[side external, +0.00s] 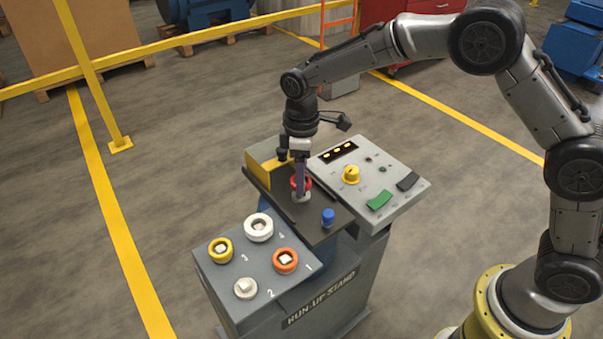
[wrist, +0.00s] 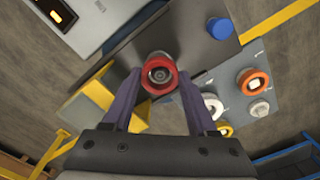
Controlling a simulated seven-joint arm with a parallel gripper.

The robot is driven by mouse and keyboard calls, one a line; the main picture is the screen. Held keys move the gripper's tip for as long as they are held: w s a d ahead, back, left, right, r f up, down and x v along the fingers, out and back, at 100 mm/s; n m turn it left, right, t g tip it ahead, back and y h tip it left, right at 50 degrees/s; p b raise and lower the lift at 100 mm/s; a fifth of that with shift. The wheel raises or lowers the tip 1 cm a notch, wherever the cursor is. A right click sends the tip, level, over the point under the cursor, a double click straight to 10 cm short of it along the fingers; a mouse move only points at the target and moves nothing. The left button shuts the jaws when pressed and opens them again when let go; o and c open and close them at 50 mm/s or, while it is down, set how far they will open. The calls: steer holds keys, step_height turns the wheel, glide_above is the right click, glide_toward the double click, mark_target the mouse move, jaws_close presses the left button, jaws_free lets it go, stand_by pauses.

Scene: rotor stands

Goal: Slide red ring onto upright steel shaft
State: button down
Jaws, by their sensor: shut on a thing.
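The red ring (wrist: 158,90) is between the two fingers of my gripper (wrist: 158,80) in the wrist view. In the side external view the red ring (side external: 308,183) is partly hidden behind a finger of my gripper (side external: 300,188). My gripper is shut on it and points down over the dark plate. The round grey end of the steel shaft (wrist: 158,74) shows inside the ring's opening. A pale grey base (side external: 302,197) shows just under the ring. How far down the shaft the ring sits cannot be told.
A grey numbered block (side external: 210,275) carries orange (side external: 286,261), white (side external: 258,228) and yellow (side external: 220,250) rings, and a bare pale post (side external: 245,288). A blue cap (side external: 328,217) stands right of my gripper. A control panel (side external: 395,165) and a yellow-edged guard (side external: 262,166) flank the plate.

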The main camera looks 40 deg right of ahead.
steer(key=shift+f, duration=1.35)
stand_by(1.4)
jaws_free()
stand_by(0.4)
steer(key=shift+r, duration=4)
